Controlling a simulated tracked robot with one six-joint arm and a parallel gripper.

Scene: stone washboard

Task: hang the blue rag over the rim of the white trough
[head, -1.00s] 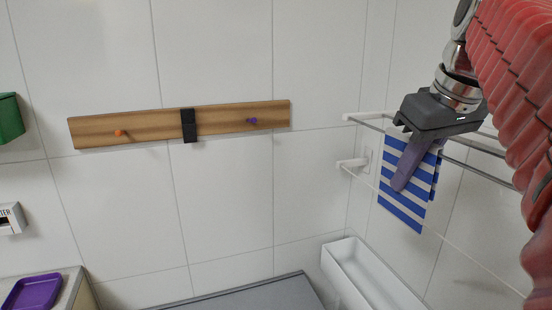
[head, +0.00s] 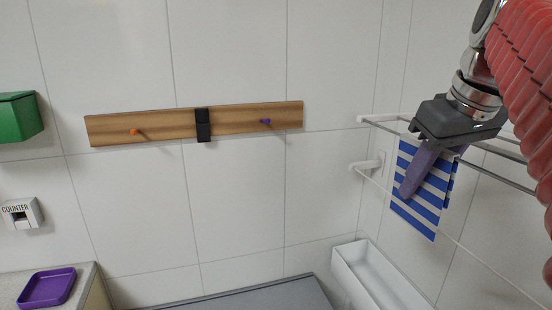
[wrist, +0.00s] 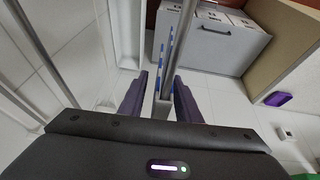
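The blue rag (head: 430,208), with blue and white stripes, hangs folded over a rail of a wall rack at the right of the head view. In the wrist view the rag (wrist: 172,44) shows as narrow striped edges on both sides of the rail. My gripper (head: 412,192) points down at the rag, its purple fingers overlapping it in the head view. In the wrist view my gripper (wrist: 160,98) is open, with a finger on each side of the rail and rag. The white trough (head: 353,272) stands lower down, its near end cut off by the frame.
The rack's thin metal rails (head: 492,150) run close around my gripper. A wooden board (head: 165,124) with pegs is on the tiled wall. A purple tray (head: 47,288) lies on a counter at lower left. A grey box (wrist: 212,45) shows in the wrist view.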

